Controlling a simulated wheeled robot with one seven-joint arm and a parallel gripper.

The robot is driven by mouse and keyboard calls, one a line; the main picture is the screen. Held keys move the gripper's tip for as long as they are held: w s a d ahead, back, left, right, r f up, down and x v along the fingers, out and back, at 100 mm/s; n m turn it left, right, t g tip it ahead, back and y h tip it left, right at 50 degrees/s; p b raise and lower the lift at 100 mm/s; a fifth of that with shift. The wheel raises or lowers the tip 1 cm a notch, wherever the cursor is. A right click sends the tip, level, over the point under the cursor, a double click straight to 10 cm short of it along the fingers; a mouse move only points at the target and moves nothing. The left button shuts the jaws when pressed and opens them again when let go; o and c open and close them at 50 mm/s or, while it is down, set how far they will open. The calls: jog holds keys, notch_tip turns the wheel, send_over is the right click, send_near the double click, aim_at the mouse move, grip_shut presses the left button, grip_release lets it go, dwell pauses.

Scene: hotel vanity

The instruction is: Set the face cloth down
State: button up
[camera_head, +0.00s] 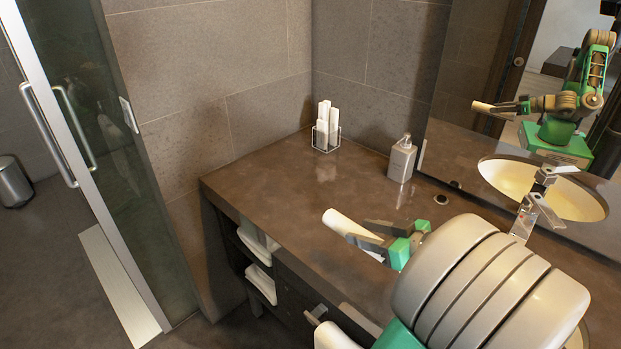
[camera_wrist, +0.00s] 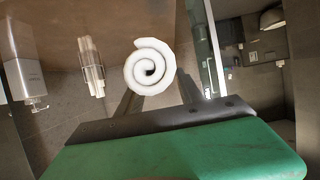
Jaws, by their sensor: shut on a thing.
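The face cloth (camera_head: 343,224) is a white roll. My gripper (camera_head: 373,238) is shut on it, and the roll sticks out past the fingertips toward the left. In the wrist view the spiral end of the face cloth (camera_wrist: 150,67) shows between the two dark fingers of my gripper (camera_wrist: 155,98). The roll appears to be held above the brown countertop (camera_head: 265,190); its exact height is hard to tell. My arm hides part of the counter at the lower right.
A wire holder (camera_head: 316,140) with upright white rolls stands at the back corner. A soap dispenser (camera_head: 401,160) stands right of it by the mirror. A sink (camera_head: 575,198) and faucet (camera_head: 537,203) are at the right. The counter's left part is clear. Folded towels (camera_head: 260,283) lie on shelves below.

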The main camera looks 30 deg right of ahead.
aim_at(364, 231)
jog(key=shift+s+d+r+b, duration=0.2)
jog(key=shift+s+d+b, duration=0.05)
jog(key=shift+s+b, duration=0.1)
jog(key=shift+o, duration=0.2)
jog(key=w+f+b, duration=0.1)
jog(key=b, duration=0.2)
jog(key=w+d+f+b, duration=0.1)
jog(key=w+b, duration=0.1)
jog(key=b, duration=0.1)
jog(key=shift+f, duration=0.3)
jog(key=w+d+f, duration=0.1)
jog(key=w+f, duration=0.1)
jog(key=w, duration=0.1)
jog(key=w+d+f, duration=0.1)
jog(key=w+f, duration=0.1)
jog(key=w, duration=0.1)
jog(key=w+d+f, duration=0.1)
jog(key=w+f, duration=0.1)
jog(key=w, duration=0.1)
jog(key=shift+w+d+f, duration=0.15)
jog(key=shift+w+d, duration=0.05)
jog(key=shift+d, duration=0.15)
jog(key=f, duration=0.3)
jog(key=shift+w, duration=0.25)
jog(key=shift+c, duration=0.2)
jog(key=shift+o, duration=0.2)
jog(key=shift+d+f, duration=0.1)
jog(key=shift+f, duration=0.2)
jog(key=o, duration=1.3)
jog(key=shift+s, duration=0.1)
